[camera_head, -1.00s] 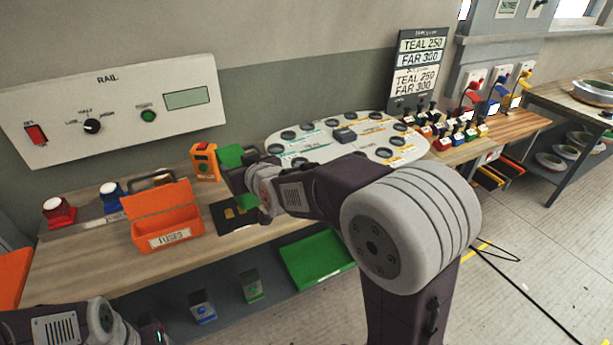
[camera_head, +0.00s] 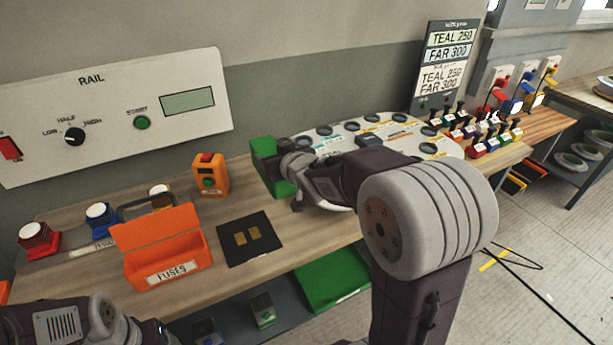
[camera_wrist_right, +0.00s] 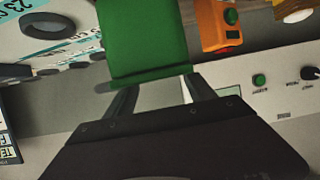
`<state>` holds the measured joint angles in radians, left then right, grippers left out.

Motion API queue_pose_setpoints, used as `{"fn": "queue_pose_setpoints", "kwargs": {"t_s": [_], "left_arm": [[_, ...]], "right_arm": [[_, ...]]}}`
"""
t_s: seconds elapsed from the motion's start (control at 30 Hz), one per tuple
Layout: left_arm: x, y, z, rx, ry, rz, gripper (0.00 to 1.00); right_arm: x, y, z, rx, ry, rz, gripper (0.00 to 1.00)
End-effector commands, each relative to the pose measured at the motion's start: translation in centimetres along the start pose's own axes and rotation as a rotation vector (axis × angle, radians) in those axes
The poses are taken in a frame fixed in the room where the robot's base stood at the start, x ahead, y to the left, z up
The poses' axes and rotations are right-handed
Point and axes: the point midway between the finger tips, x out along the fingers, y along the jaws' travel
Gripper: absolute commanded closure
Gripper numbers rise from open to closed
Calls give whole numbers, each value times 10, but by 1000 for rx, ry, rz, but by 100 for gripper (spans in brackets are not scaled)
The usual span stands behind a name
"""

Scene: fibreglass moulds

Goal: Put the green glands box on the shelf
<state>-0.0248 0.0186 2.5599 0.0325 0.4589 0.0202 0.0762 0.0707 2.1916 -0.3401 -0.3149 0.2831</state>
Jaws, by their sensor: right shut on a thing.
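The green box (camera_head: 268,164) is in my right gripper (camera_head: 286,166), above the bench and left of the oval board. Its label does not show. In the right wrist view the same box (camera_wrist_right: 145,40) is at top centre, between the fingers of the gripper (camera_wrist_right: 155,92), which is shut on it. My wrist and forearm hide part of the box in the head view. The shelf (camera_head: 235,310) is the dark surface under the bench, partly hidden by my arms. My left arm is at the lower left; its gripper is out of view.
An orange FUSES box (camera_head: 165,247) stands on the bench beside a black pad (camera_head: 250,238). An orange button unit (camera_head: 211,175) stands behind. The shelf bears a flat green piece (camera_head: 333,278) and a small box (camera_head: 263,309). The oval board (camera_head: 340,137) lies right.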

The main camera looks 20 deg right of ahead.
Motion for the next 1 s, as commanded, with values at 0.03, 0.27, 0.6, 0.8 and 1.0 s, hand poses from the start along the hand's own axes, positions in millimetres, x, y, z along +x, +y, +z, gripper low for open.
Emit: {"fn": "queue_pose_setpoints", "kwargs": {"t_s": [0.03,0.27,0.6,0.8,1.0], "left_arm": [[13,0,2,0,-1,0,25],[19,0,2,0,-1,0,25],[30,-1,3,0,-1,0,25],[29,-1,3,0,0,0,25],[33,-1,4,0,-1,0,25]], "right_arm": [[8,0,19,1,-3,1,100],[19,0,46,-1,0,0,100],[34,0,80,0,1,1,100],[33,0,80,-1,3,1,100],[35,0,84,0,0,1,31]]}}
